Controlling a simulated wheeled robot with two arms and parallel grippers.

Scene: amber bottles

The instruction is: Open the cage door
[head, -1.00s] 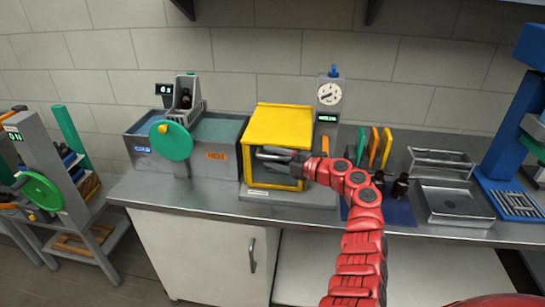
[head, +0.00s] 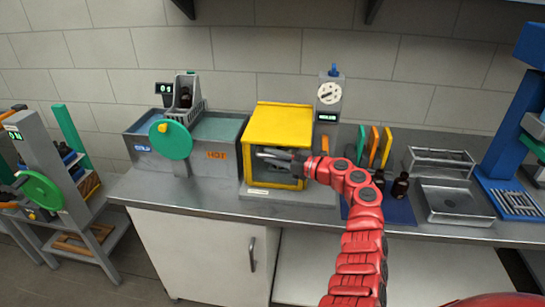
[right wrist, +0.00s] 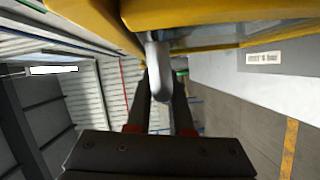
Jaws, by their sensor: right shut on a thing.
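The yellow cage (head: 278,128) stands on the counter at the middle of the head view. Its front, framed in yellow around a dark panel, looks shut. My right gripper (head: 264,156) is at the upper part of this front, reaching in from the right. In the right wrist view, a grey curved handle (right wrist: 158,68) hangs below the yellow frame (right wrist: 195,15), between the dark fingers of my right gripper (right wrist: 160,95). The fingers are shut on the handle. My wrist hides part of the cage front. My left gripper is not in view.
Left of the cage is a grey bath (head: 215,131) with a green wheel (head: 171,141). Right of it are a dial post (head: 329,95), upright coloured boards (head: 373,144), amber bottles (head: 400,186) on a blue mat (head: 397,210), and a metal tray (head: 455,203).

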